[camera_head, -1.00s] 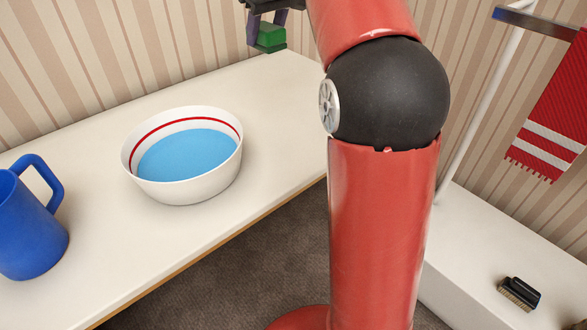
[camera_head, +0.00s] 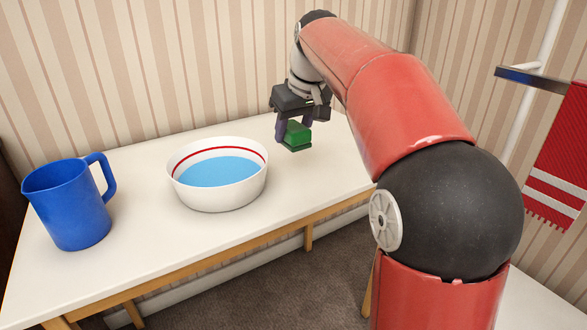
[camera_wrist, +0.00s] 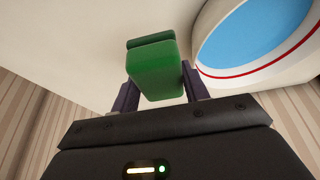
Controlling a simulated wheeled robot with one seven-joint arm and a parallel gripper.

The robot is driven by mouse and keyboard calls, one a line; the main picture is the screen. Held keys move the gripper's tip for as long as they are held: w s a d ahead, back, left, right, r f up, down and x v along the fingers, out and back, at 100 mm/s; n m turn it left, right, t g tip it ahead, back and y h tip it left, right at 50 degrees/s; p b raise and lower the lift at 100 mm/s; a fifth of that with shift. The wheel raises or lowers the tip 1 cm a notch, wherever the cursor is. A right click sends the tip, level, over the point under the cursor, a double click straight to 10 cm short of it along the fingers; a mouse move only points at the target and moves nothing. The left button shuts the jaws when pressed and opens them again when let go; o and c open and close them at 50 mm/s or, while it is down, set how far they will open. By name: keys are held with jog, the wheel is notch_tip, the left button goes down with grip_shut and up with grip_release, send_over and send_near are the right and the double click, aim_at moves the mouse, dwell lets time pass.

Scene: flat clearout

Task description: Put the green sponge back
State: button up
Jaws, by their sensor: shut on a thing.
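The green sponge (camera_head: 297,136) is held between the fingers of my gripper (camera_head: 295,131), above the white table near its right end. In the wrist view the sponge (camera_wrist: 155,72) sits between the two dark fingers of my gripper (camera_wrist: 158,90), with a darker green layer at its far side. My gripper points down and is shut on the sponge. The sponge appears clear of the table, to the right of the white bowl. The exact height above the table is hard to tell.
A white bowl (camera_head: 219,199) with a red stripe holds blue water (camera_head: 220,171) on the table (camera_head: 140,245). A blue jug (camera_head: 68,208) stands at the left. A red towel (camera_head: 562,150) hangs from a rail at the right. The table right of the bowl is bare.

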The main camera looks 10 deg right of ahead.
aim_at(303, 132)
jog(key=shift+f+b, duration=0.55)
jog(key=shift+f, duration=3.45)
jog(key=shift+f, duration=0.2)
jog(key=o, duration=1)
jog(key=shift+o, duration=0.2)
jog(key=shift+s+r, duration=0.1)
jog(key=shift+r, duration=0.5)
jog(key=p+v, duration=0.1)
jog(key=v, duration=1)
jog(key=shift+s+d+r, duration=0.1)
jog(key=shift+s, duration=0.05)
jog(key=s+f+m, duration=0.1)
jog(key=s+f, duration=0.8)
jog(key=s, duration=0.3)
jog(key=s+a+f+m+t+h, duration=0.1)
jog(key=s+f+m, duration=0.1)
jog(key=s+f, duration=0.7)
jog(key=s, duration=0.3)
jog(key=shift+s+a+f+m, duration=0.2)
jog(key=shift+a+f+m, duration=0.1)
jog(key=shift+f, duration=0.1)
